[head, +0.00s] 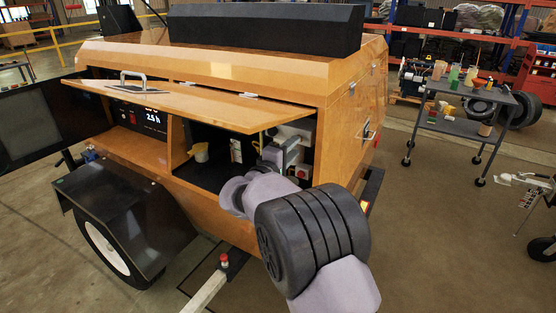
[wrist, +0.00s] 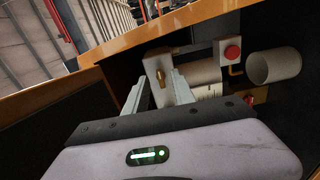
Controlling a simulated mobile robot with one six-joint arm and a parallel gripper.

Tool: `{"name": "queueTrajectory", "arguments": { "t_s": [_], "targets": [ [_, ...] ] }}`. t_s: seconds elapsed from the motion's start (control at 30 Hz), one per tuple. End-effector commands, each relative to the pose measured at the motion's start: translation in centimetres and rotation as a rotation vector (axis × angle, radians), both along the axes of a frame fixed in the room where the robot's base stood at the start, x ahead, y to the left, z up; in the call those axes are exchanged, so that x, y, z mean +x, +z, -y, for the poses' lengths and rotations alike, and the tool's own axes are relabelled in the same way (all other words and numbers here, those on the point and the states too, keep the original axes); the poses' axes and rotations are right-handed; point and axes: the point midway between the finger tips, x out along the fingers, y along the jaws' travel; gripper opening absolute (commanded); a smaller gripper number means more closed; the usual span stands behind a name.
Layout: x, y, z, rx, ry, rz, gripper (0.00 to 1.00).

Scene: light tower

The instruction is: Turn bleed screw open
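A small brass fitting, which looks like the bleed screw (wrist: 161,78), stands out from a pale grey block (wrist: 157,63) inside the open compartment of the orange light tower (head: 215,72). My gripper (wrist: 161,84) points into this compartment, its two fingers apart, one on each side of the brass fitting in the picture. I cannot tell whether either finger touches it. Nothing is seen held. In the head view my gripper (head: 284,143) reaches into the right end of the compartment, and the fitting cannot be made out there.
The raised door panel (head: 190,104) hangs above the compartment. A red button (wrist: 232,53), a pale filter-like cylinder (wrist: 204,75) and an open grey cylinder (wrist: 274,66) sit right of the fitting. A control panel (head: 137,118) is at the left. A cart (head: 462,125) stands far right.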

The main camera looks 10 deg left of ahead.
Motion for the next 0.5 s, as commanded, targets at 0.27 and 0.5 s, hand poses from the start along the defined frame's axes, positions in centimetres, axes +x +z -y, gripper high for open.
{"name": "queueTrajectory", "arguments": {
  "t_s": [0.27, 0.5],
  "targets": [
    [-8.8, 0.5, -3.4, -0.003, 0.006, -0.002, 0.31],
    [-12.8, 0.2, -4.7, 0.000, 0.003, 0.000, 0.31]
  ]
}}
